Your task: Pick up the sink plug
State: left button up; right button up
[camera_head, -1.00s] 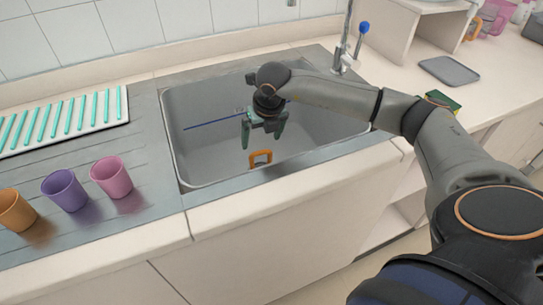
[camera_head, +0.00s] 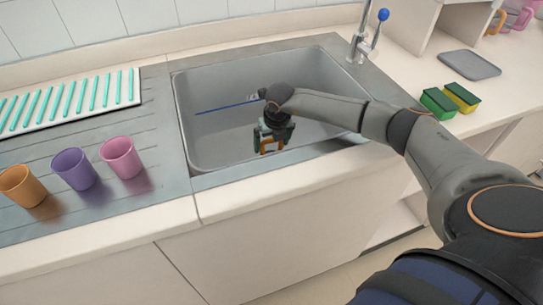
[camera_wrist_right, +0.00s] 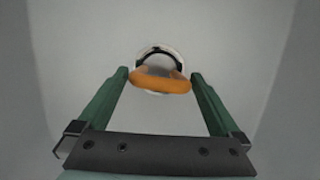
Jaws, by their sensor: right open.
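The sink plug, with an orange loop handle (camera_head: 267,149), is at the bottom of the grey sink (camera_head: 186,112). In the right wrist view the orange handle (camera_wrist_right: 161,84) is in front of a round pale ring with a dark arc. My right gripper (camera_head: 272,138) is down inside the sink above the plug. In the right wrist view its green fingers (camera_wrist_right: 158,82) are open, one on each side of the handle, with gaps to it. The gripper hides part of the plug in the head view. My left gripper is not in view.
A thin blue rod (camera_head: 222,107) is in the sink behind my gripper. The faucet (camera_head: 362,45) stands behind the sink. Orange (camera_head: 22,187), purple (camera_head: 73,169) and pink (camera_head: 122,157) cups stand left; sponges (camera_head: 438,103) lie right. A ribbed rack (camera_head: 133,87) is at left.

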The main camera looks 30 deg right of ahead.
jog(key=shift+w+f, duration=0.1)
jog(key=shift+f, duration=0.5)
jog(key=shift+r, duration=0.1)
jog(key=c, duration=1.2)
jog(key=shift+c, duration=0.2)
